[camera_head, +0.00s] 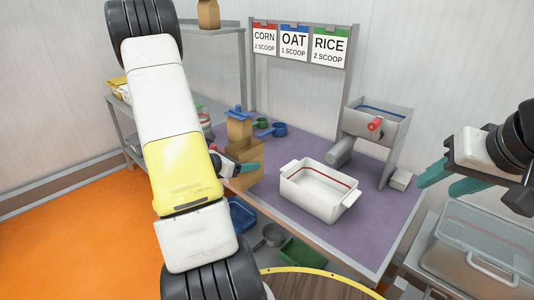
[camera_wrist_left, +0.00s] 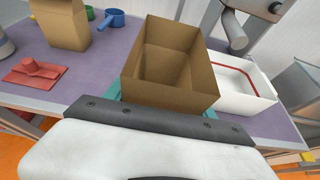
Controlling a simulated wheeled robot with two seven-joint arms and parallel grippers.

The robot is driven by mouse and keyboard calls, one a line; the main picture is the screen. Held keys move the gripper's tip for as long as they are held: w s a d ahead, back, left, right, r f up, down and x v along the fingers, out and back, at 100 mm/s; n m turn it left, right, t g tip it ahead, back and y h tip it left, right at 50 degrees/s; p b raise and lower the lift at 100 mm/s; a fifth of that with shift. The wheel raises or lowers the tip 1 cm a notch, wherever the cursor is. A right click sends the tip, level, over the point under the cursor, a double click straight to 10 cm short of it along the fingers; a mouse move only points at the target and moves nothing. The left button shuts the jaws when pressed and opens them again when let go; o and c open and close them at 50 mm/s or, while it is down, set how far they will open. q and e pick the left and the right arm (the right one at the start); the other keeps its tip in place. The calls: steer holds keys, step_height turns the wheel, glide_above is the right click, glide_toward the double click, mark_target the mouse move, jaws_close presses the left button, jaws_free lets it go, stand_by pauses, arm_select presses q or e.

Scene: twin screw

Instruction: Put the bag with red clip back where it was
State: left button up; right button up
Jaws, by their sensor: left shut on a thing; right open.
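My left gripper (camera_head: 240,168) is shut on an open brown bag (camera_head: 245,160) near the front left edge of the purple table; I cannot tell whether the bag touches the table. In the left wrist view the brown bag (camera_wrist_left: 165,60) is upright, its top open and its inside visible, with teal fingers at its near side. A red clip (camera_wrist_left: 36,73) lies loose on the table to the left of the bag. Behind it stands another brown bag (camera_wrist_left: 66,22), with a blue clip (camera_head: 238,112) on top in the head view. My right gripper (camera_head: 450,180) is open and empty at the right.
A white tub (camera_head: 288,190) with a red line stands right of the held bag. A grey hopper machine (camera_head: 378,112) with a red handle stands behind it. Blue (camera_head: 279,128) and green scoops lie at the back. Signs for corn, oat and rice hang above. A back-left shelf (camera_head: 215,30) holds a bag.

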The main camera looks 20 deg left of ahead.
arm_select(q)
steer(key=w+a+f, duration=0.1)
steer(key=w+a, duration=0.1)
steer(key=w, duration=0.2)
steer(key=w+a+f, duration=0.2)
steer(key=w+a, duration=0.1)
steer(key=w, duration=0.2)
steer(key=w+a+f, duration=0.2)
steer(key=w+a, duration=0.1)
steer(key=w, duration=0.1)
steer(key=shift+w, duration=0.4)
steer(key=o, duration=1.6)
steer(key=shift+f, duration=0.1)
steer(key=shift+c, duration=0.2)
steer(key=shift+s+r, duration=0.2)
steer(key=shift+r, duration=0.05)
steer(key=v, duration=1.1)
steer(key=shift+s, duration=0.25)
